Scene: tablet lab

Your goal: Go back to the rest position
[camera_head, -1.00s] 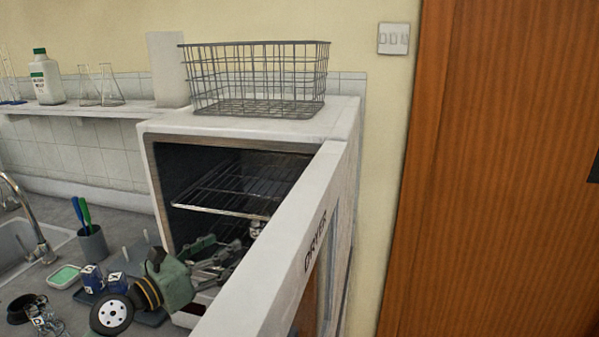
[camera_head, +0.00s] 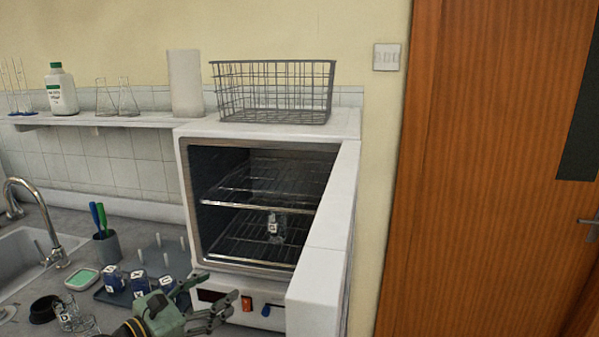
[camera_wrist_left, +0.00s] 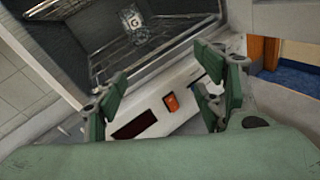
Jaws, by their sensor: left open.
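My left gripper (camera_head: 207,303) is in front of the lower front panel of the white dryer oven (camera_head: 300,130), outside its chamber. In the left wrist view its two green fingers (camera_wrist_left: 160,100) are spread apart with nothing between them. A small clear glass item with a G label (camera_head: 276,228) stands on the lower wire rack inside the oven; it also shows in the left wrist view (camera_wrist_left: 133,20). The oven door (camera_head: 325,245) is open, swung out towards me on the right. My right gripper is not in view.
A wire basket (camera_head: 275,95) sits on the oven. A pen cup (camera_head: 107,247), green-topped dish (camera_head: 83,279), glassware (camera_head: 75,318) and sink (camera_head: 25,260) stand further left. A wooden door (camera_head: 490,180) is at right.

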